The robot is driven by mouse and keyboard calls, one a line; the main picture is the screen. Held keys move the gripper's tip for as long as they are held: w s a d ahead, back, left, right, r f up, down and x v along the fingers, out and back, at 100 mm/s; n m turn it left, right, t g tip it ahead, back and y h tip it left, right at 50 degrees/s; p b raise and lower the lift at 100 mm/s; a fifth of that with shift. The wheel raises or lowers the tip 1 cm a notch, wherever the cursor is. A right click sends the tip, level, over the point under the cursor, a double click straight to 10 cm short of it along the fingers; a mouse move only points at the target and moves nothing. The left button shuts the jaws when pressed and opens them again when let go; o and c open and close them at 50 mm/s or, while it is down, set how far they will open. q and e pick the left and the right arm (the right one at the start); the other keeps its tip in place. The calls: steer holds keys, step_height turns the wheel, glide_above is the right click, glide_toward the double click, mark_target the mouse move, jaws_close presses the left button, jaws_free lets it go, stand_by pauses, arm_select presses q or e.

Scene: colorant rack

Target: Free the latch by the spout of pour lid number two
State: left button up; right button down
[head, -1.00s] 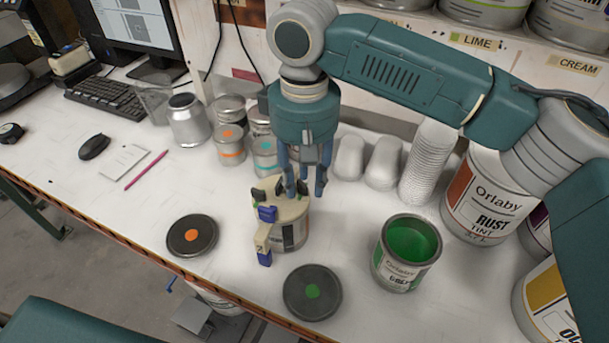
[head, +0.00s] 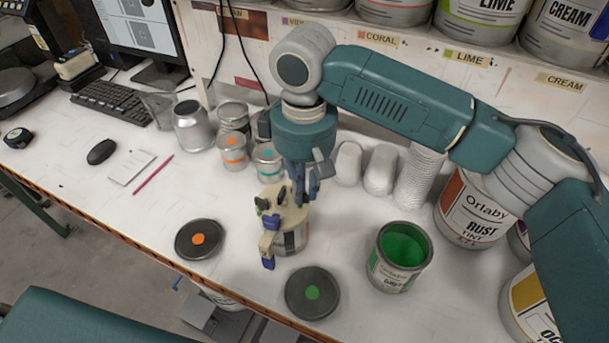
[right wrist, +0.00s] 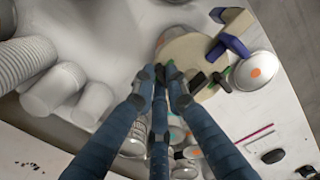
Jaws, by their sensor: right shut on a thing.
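The pour lid (head: 292,215) is a cream disc seated on a can (head: 298,240) in the middle of the bench. A cream arm with blue parts (head: 272,222) sticks out from its near left side. Dark latch pieces with green bits (head: 263,203) stand on its top, and they also show in the right wrist view (right wrist: 220,80). My right gripper (head: 303,198) points down at the lid's far right edge. Its fingers (right wrist: 165,75) are closed together on a small dark latch there, mostly hidden by the fingertips. My left gripper is out of view.
An open can of green paint (head: 402,255) stands to the right. Dark lids with an orange dot (head: 198,239) and a green dot (head: 312,293) lie near the front edge. White cups (head: 380,170) and small tins (head: 233,150) stand behind.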

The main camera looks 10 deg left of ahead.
steer(key=n+p, duration=0.2)
steer(key=shift+r+n, duration=0.2)
steer(key=shift+n, duration=0.1)
steer(key=shift+f+n+p, duration=0.1)
steer(key=shift+n+p, duration=0.3)
steer(key=shift+p, duration=0.2)
steer(key=c, duration=1.7)
jaws_free()
steer(key=shift+c, duration=0.2)
step_height(320, 180, up, 12)
steer(key=shift+f, duration=0.1)
